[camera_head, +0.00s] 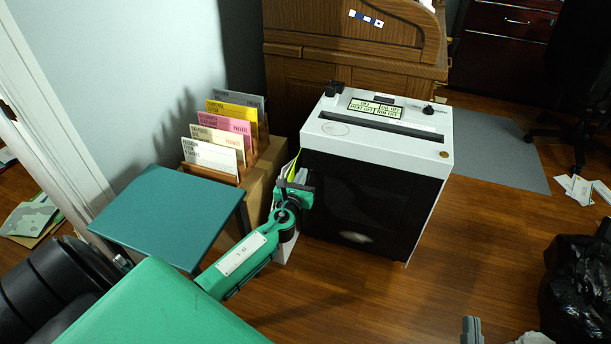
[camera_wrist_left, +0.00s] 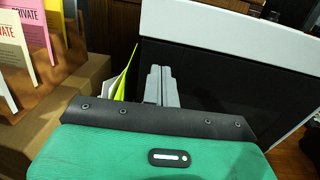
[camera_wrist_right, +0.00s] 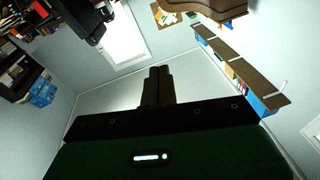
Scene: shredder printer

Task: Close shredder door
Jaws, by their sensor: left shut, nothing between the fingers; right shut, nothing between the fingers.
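The shredder (camera_head: 385,148) is a box with a white top and a black front door (camera_head: 365,205). A pale oval (camera_head: 355,237) shows low on the door. The door looks nearly flush under the top; I cannot tell if it is fully shut. My left gripper (camera_head: 304,188) is shut and empty at the door's left edge. In the left wrist view its grey fingers (camera_wrist_left: 160,86) overlap the black door (camera_wrist_left: 215,88); contact is unclear. My right gripper (camera_head: 471,330) shows only as a grey tip at the bottom. Its fingers (camera_wrist_right: 157,88) are shut and empty, pointing at open room.
A teal-topped small table (camera_head: 165,215) stands left of my left arm. A cardboard box (camera_head: 262,180) with colored folders (camera_head: 230,120) stands left of the shredder. Yellow and white papers (camera_wrist_left: 125,80) lie close to my left fingers.

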